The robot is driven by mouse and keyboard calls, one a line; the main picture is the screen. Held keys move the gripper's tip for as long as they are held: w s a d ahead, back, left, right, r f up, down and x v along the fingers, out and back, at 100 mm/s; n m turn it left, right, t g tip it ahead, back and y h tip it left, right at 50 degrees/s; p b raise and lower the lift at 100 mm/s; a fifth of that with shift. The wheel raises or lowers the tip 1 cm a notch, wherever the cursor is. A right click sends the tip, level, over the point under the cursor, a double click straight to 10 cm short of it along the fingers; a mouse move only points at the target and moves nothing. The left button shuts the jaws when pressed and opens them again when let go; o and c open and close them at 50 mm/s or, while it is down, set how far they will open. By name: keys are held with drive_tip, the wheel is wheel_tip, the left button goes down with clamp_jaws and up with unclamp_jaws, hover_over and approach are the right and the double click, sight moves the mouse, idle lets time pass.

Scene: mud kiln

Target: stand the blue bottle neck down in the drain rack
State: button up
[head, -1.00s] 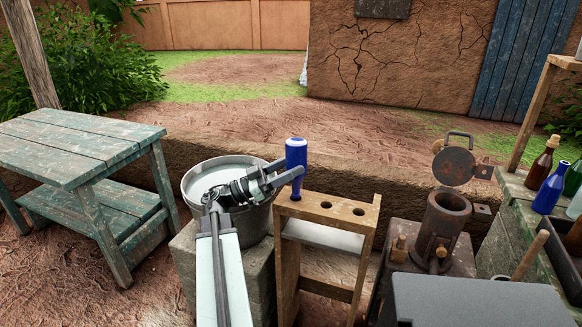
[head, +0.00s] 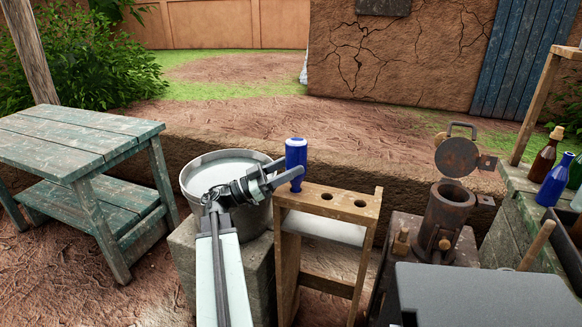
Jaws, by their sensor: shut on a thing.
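The blue bottle (head: 296,156) is upside down, its base up, over the left end of the wooden drain rack (head: 345,205). Its lower end is at the rack's leftmost hole, and the neck is hidden. My gripper (head: 292,175) is shut on the bottle's side, reaching in from the left. I cannot tell how deep the neck sits in the hole.
A bucket of pale liquid (head: 228,172) stands on a block left of the rack. A rusty metal cylinder with a raised lid (head: 448,215) stands to the right. More bottles, one of them blue (head: 553,182), stand at the right edge. A green table (head: 75,140) is at the left.

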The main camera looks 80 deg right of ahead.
drive_tip(key=shift+f+b, duration=1.15)
drive_tip(key=shift+f, duration=0.1)
drive_tip(key=o, duration=1.6)
drive_tip(key=shift+o, duration=0.2)
drive_tip(key=b+v, duration=0.3)
drive_tip(key=v, duration=0.4)
drive_tip(key=shift+w+a, duration=0.2)
drive_tip(key=shift+w, duration=0.15)
drive_tip(key=shift+w+f, duration=0.1)
drive_tip(key=shift+f, duration=0.05)
